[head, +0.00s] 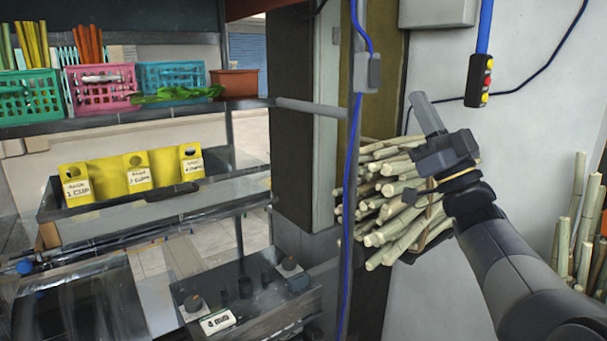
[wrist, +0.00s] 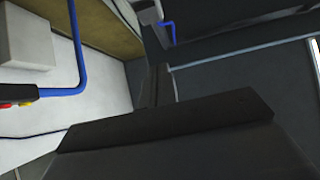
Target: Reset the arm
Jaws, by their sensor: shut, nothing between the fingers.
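My arm comes in from the lower right of the head view, and my gripper (head: 428,114) points up and to the left in front of the wall. Its fingers are shut and hold nothing. In the wrist view my gripper (wrist: 158,88) fills the lower middle as a dark shape. It is apart from the sugarcane bundle (head: 395,205), which lies behind and below it. Part of the bundle is hidden by my arm.
A control box with coloured buttons (head: 479,80) hangs from a blue conduit right of my gripper. A metal post with a blue cable (head: 350,190) stands left of it. Shelves hold coloured baskets (head: 100,87) and yellow holders (head: 138,172). More cane (head: 580,220) stands at far right.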

